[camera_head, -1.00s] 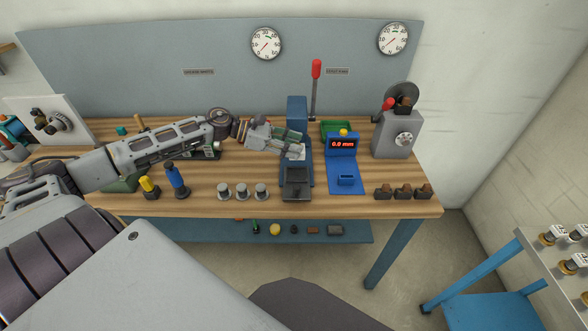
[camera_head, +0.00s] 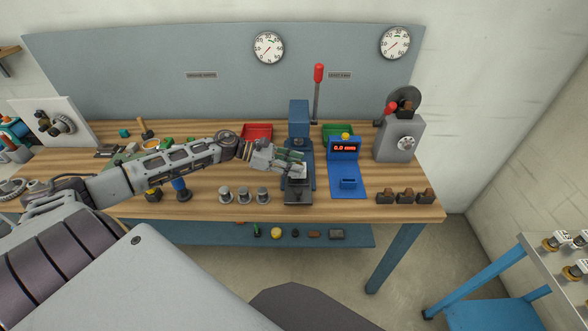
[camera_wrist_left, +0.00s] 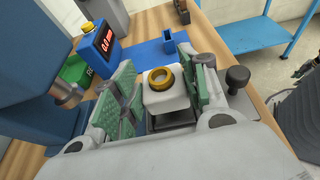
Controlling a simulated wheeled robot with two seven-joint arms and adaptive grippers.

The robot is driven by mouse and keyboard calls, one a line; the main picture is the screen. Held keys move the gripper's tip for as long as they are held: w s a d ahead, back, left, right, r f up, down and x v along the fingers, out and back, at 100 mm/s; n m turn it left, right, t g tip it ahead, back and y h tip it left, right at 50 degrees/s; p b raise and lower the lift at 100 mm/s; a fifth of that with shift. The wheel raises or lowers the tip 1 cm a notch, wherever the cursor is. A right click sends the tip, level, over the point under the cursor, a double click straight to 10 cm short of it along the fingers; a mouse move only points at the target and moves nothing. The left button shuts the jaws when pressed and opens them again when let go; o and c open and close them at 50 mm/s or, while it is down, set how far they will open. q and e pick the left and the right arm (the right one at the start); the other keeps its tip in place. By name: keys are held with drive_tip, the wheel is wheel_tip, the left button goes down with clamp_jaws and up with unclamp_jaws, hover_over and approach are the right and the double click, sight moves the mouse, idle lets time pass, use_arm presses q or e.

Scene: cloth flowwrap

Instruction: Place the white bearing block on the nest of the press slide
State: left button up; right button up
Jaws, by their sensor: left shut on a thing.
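My left gripper (camera_head: 297,163) is shut on the white bearing block (camera_head: 299,172), which sits between its green finger pads. In the left wrist view the block (camera_wrist_left: 168,101) appears upright with a brass ring (camera_wrist_left: 160,78) on top. The gripper holds it over the dark press slide (camera_head: 297,197), in front of the blue press (camera_head: 299,118). The nest is hidden under the block and fingers. I cannot tell whether the block touches it.
The blue gauge stand (camera_head: 344,148) reading 0.0 mm stands right of the press. Several grey pins (camera_head: 243,194) stand left of the slide. Brown-topped blocks (camera_head: 404,197) line the right front edge. A red bin (camera_head: 257,132) and a green bin (camera_head: 336,130) sit behind.

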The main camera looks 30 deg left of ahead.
use_arm(q)
drive_tip(key=shift+f, duration=1.1)
drive_tip(key=shift+f, duration=0.1)
drive_tip(key=o, duration=0.9)
drive_tip(key=shift+o, duration=1.1)
drive_tip(key=shift+a, duration=0.1)
